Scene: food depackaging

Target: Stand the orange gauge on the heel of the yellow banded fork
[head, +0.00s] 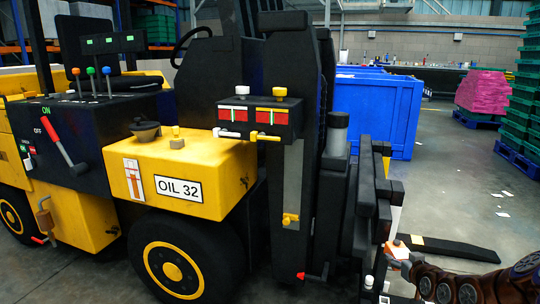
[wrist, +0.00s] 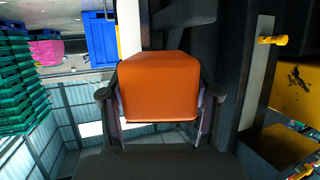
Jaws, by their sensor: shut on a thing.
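The orange gauge (head: 398,250) is small in the head view, at the lower right beside the forklift's fork carriage. It fills the middle of the wrist view as an orange block (wrist: 158,85) between my two fingers. My gripper (wrist: 158,97) is shut on it. The gauge's underside is hidden.
The black and yellow forklift (head: 208,165) fills the left and middle. Its upright black carriage (head: 362,215) stands just left of the gauge. A blue bin (head: 375,110) stands behind, and green crates (head: 505,115) and a pink stack (head: 482,93) stand at right. Floor beyond the fork is open.

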